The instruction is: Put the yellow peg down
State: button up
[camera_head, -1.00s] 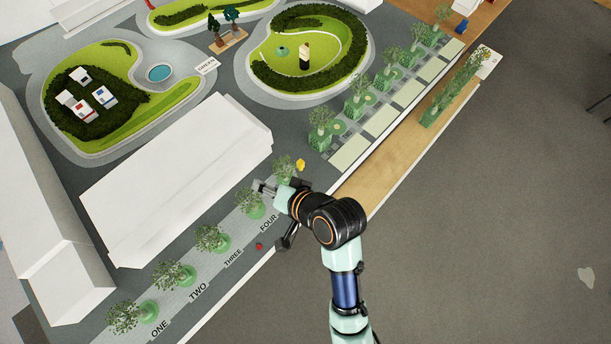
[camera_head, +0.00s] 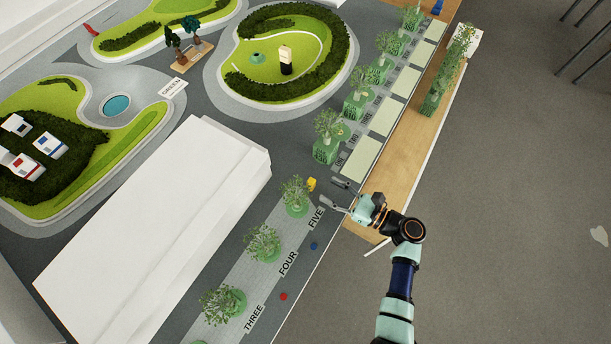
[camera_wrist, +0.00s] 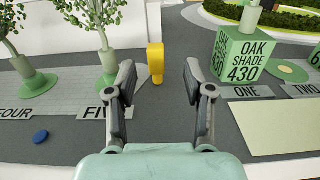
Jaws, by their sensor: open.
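The yellow peg (camera_head: 311,184) stands upright on the grey surface, beside the tree at the FIVE label. It also shows in the wrist view (camera_wrist: 155,62), beyond my fingertips and between them, nearer the left finger. My gripper (camera_head: 339,192) is open and empty, to the right of the peg in the head view. In the wrist view my gripper (camera_wrist: 158,75) has its two fingers spread apart, with clear floor between them. The peg looks apart from both fingers.
The FIVE tree (camera_head: 296,195) stands just left of the peg. A green OAK SHADE block (camera_wrist: 236,58) stands right of the fingers. A blue disc (camera_head: 314,246) and a red disc (camera_head: 283,296) lie on the grey surface. A long white block (camera_head: 160,230) lies left.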

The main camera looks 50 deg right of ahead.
aim_at(315, 184)
jog(key=shift+x, duration=0.8)
jog(key=shift+w+a+f, duration=0.1)
jog(key=shift+w+a, duration=0.15)
jog(key=shift+w, duration=0.05)
jog(key=b+x, duration=0.1)
jog(key=x, duration=0.3)
jog(key=shift+w+a+b, duration=0.15)
jog(key=shift+w+b, duration=0.05)
jog(key=shift+b, duration=0.1)
grip_shut()
notch_tip(315, 184, up, 20)
jog(key=p, duration=0.8)
